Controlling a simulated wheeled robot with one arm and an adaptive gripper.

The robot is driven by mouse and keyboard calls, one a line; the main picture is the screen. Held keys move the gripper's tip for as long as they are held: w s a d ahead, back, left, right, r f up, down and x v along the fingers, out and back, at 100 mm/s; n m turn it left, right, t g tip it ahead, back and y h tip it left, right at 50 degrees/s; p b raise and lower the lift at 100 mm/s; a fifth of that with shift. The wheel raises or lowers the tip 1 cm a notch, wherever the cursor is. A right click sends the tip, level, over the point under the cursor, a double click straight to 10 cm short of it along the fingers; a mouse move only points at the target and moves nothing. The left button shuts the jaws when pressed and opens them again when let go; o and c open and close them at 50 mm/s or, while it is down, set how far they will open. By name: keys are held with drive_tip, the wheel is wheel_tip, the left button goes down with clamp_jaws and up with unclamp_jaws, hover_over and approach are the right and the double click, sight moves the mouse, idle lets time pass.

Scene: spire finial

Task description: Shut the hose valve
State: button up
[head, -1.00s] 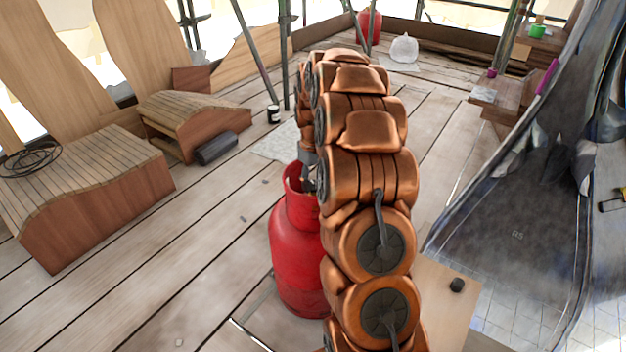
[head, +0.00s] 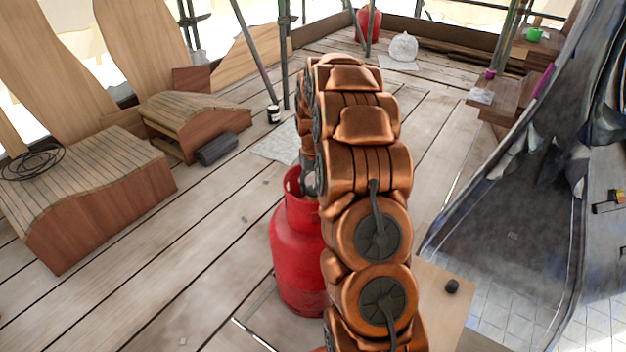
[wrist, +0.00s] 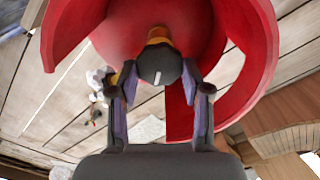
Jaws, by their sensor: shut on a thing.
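The red gas cylinder (head: 297,250) stands upright on the plank floor, partly hidden behind my copper arm in the head view. In the wrist view its red collar (wrist: 262,60) curves around the valve. The hose valve shows as a round black knob (wrist: 160,66) with a white mark, above a brass-coloured part (wrist: 158,36). My gripper (wrist: 160,84) reaches in through the collar's opening. Its two fingers are shut on the black knob, one on each side. In the head view the fingers and the knob are mostly hidden by my arm and the collar.
A curved wooden bench (head: 95,190) with a coiled black cable (head: 32,161) stands at left, a smaller one (head: 190,120) behind it. A board with a small black knob (head: 452,286) lies right of my arm. A dark curved sheet (head: 500,215) fills the right. Planks at front left are clear.

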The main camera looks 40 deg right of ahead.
sight(314, 188)
drive_tip(key=m+p, duration=0.2)
drive_tip(key=m, duration=0.1)
drive_tip(key=shift+d+r+m, duration=0.1)
drive_tip(key=shift+r+m, duration=0.05)
drive_tip(key=shift+m, duration=0.15)
drive_tip(key=shift+d+m+p, duration=0.1)
drive_tip(key=shift+m+p, duration=0.6)
drive_tip(key=shift+m, duration=1.1)
drive_tip(key=o, duration=1.2)
drive_tip(key=shift+c, duration=0.2)
wheel_tip(314, 188, up, 12)
drive_tip(key=shift+s, duration=0.1)
